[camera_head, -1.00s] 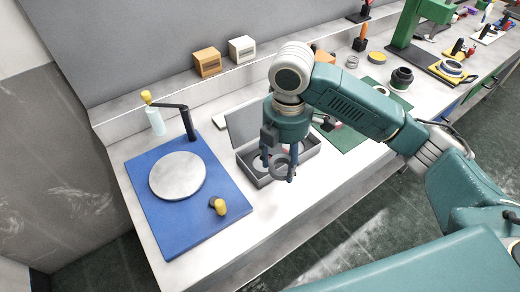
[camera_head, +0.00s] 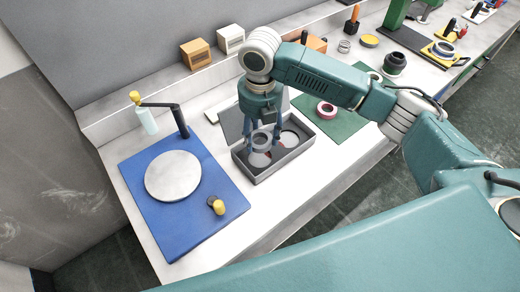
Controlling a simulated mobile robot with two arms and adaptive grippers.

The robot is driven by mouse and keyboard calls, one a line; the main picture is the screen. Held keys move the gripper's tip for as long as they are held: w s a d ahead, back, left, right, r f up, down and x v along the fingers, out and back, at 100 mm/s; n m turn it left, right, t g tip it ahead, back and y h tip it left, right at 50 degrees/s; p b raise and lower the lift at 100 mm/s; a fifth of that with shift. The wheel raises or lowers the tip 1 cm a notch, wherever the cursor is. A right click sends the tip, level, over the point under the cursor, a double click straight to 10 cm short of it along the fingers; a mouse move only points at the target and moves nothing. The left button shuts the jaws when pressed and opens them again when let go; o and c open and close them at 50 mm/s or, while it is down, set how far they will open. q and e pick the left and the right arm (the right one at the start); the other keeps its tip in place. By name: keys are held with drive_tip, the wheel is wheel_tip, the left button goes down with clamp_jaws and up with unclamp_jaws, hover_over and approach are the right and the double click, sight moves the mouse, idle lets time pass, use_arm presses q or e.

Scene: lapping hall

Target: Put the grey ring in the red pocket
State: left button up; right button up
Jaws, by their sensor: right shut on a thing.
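The grey ring (camera_head: 262,141) is held between the fingers of my right gripper (camera_head: 263,137), which points down over the open grey case (camera_head: 265,178). The ring is tilted, its hole facing the camera. Inside the case are pale round shapes, one (camera_head: 260,159) below the ring and one (camera_head: 289,138) to its right. A little red (camera_head: 281,150) shows between them; the gripper and ring cover part of the inside, so I cannot tell the red pocket's full outline. My left gripper is not in view.
A blue mat (camera_head: 215,220) with a round grey plate (camera_head: 173,176) and a yellow-topped knob (camera_head: 217,206) lies left of the case. The bench front is clear.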

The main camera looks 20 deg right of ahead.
sight(260, 159)
wheel_tip(260, 159, down, 8)
drive_tip(key=shift+f+p, duration=0.25)
drive_tip(key=shift+p, duration=0.2)
drive_tip(key=o, duration=1)
drive_tip(key=shift+f, duration=0.1)
wheel_tip(260, 159, up, 12)
drive_tip(key=shift+r+b, duration=0.2)
drive_tip(key=shift+b, duration=0.9)
